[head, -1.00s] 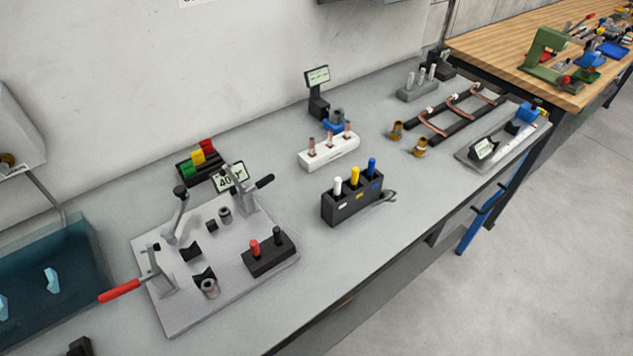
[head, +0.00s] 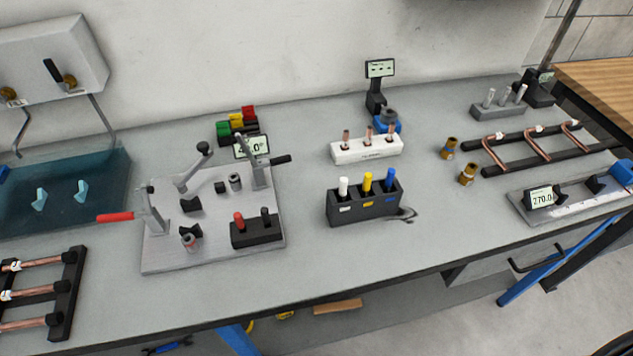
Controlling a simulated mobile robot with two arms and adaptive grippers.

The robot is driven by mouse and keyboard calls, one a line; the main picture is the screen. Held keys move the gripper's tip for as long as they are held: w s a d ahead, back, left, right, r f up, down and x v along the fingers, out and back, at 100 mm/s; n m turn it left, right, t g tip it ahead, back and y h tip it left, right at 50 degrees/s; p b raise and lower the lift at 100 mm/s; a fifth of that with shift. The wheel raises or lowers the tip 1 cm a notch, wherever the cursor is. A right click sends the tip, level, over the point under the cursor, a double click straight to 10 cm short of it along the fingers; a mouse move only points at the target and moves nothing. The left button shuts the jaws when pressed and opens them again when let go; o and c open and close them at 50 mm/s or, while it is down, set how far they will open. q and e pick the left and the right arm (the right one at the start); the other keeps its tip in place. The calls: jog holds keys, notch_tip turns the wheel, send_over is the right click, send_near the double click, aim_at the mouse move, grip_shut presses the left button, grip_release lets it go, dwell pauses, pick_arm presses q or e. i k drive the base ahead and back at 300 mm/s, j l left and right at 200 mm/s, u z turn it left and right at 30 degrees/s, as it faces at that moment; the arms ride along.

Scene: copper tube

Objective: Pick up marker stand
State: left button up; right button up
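The marker stand (head: 364,207) is a dark grey block in the head view, right of the middle of the grey workbench. It holds three upright markers: a white one (head: 343,188), a yellow one (head: 367,182) and a blue one (head: 390,180). Small colour labels show on its front face. A dark curved item (head: 404,214) lies at its right end; I cannot tell if they touch. Neither of my grippers is in view.
Left of the stand is a metal fixture plate (head: 215,258) with clamps and a red handle (head: 115,218). Behind it is a white block (head: 366,150) with copper pieces. Brass fittings (head: 467,174) stand to the right. The bench (head: 340,265) is clear in front of the stand.

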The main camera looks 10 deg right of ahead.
aim_at(378, 204)
jog(key=l, duration=0.4)
jog(key=k+l+u, duration=0.1)
jog(key=l, duration=0.35)
jog(key=k+l, duration=0.1)
jog(key=l, duration=0.3)
jog(key=l+u, duration=0.6)
